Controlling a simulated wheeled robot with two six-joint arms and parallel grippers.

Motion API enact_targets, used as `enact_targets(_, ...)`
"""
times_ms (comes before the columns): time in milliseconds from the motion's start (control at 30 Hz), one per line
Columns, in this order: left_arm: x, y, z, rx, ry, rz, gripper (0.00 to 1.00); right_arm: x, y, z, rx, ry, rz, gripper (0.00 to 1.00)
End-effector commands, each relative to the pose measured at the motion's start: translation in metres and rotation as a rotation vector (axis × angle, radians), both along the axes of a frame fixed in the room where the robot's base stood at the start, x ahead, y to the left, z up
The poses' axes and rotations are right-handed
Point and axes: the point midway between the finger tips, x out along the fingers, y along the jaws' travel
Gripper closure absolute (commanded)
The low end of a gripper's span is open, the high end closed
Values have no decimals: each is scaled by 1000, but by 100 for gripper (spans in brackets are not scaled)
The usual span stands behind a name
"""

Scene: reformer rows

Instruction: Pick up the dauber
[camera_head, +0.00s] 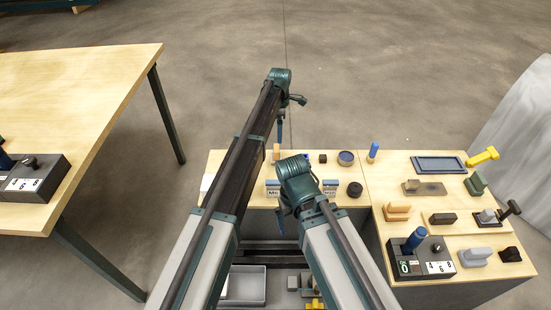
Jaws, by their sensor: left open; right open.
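I cannot tell for certain which piece is the dauber. A small upright piece with a blue top (373,151) stands near the back edge of the wooden bench. A larger blue-handled piece (415,239) stands at the dark numbered box at the front right. My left gripper (281,133) is open, small in view, pointing down at the back edge of the bench, left of the small blue-topped piece. My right gripper (280,228) is open, pointing down nearer to me, left of both blue pieces. Both grippers look empty. My arms hide part of the bench's left half.
The bench holds a round blue-topped tin (346,158), a black round piece (355,189), a blue tray (438,165), a yellow tool (482,156) and several small blocks. A grey tray (244,286) lies low in front. Another wooden table (70,90) stands left; floor lies between.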

Motion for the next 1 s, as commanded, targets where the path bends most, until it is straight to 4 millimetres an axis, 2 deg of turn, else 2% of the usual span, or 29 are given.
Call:
enact_targets(267, -1, 0, -11, 0, 0, -1, 0, 0, 0, -11, -1, 0, 0, 0)
enact_targets(800, 0, 1, -82, 0, 0, -2, 0, 1, -2, -82, -10, -4, 4, 0)
enact_targets(1000, 0, 2, -86, 0, 0, -2, 0, 1, -3, -86, -12, -5, 5, 0)
